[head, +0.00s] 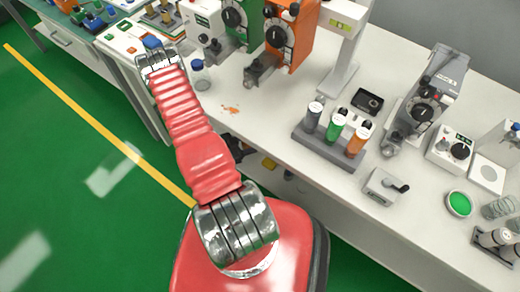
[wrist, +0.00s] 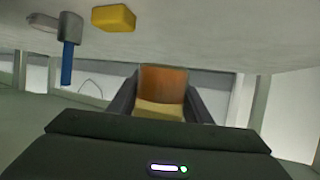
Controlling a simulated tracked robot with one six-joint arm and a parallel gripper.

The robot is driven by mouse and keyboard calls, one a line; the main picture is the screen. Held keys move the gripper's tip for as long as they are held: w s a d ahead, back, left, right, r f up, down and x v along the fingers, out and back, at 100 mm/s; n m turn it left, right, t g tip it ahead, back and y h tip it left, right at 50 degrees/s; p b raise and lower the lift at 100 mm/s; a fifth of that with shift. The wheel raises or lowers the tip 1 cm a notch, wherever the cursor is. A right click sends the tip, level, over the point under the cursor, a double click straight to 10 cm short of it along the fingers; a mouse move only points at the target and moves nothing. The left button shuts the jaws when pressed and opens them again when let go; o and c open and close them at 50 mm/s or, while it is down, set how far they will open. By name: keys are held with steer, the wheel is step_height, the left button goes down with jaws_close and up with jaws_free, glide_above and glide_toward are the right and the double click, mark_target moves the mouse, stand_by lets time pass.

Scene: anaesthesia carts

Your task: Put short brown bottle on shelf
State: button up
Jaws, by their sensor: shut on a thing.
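My gripper (wrist: 160,99) is shut on the short brown bottle (wrist: 163,84) in the wrist view. The bottle shows as an orange-brown body with a pale tan band at the end near the palm, and a dark finger is on each side of it. I cannot tell which surface is the shelf.
In the wrist view a yellow block (wrist: 114,18) and a blue-handled tool (wrist: 68,48) are at the pale surface along the top. In the head view, the white bench (head: 290,100) carries a rack of bottles (head: 330,146), orange equipment (head: 289,38) and several instruments. Green floor lies open at left.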

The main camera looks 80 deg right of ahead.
steer(key=shift+f, duration=1.85)
steer(key=shift+f, duration=2.05)
steer(key=o, duration=0.8)
steer(key=shift+f, duration=0.1)
steer(key=shift+v, duration=6.05)
steer(key=shift+w, duration=0.1)
